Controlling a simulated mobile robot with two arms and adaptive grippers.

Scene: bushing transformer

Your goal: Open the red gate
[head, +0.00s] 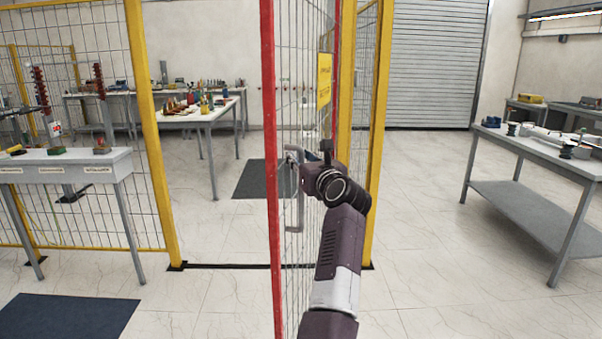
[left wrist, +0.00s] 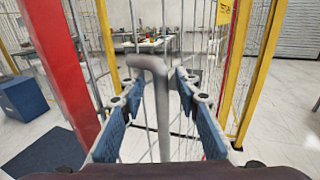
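The red gate (head: 270,190) is a wire mesh panel in a red frame. It stands swung out of the doorway, seen nearly edge-on, with open space to its left. It also shows in the left wrist view (left wrist: 55,70). Its grey bar handle (left wrist: 160,110) runs upright and bends over at the top. My left gripper (head: 297,160) is at the handle. In the left wrist view my left gripper (left wrist: 160,95) has its blue-padded fingers apart, one on each side of the handle, with visible gaps. My right gripper is not in view.
Yellow posts (head: 155,150) and mesh fencing flank the doorway, with a dark threshold strip (head: 225,266) on the floor. A grey table (head: 100,160) stands left and another workbench (head: 535,190) right. Floor between gate and right workbench is clear.

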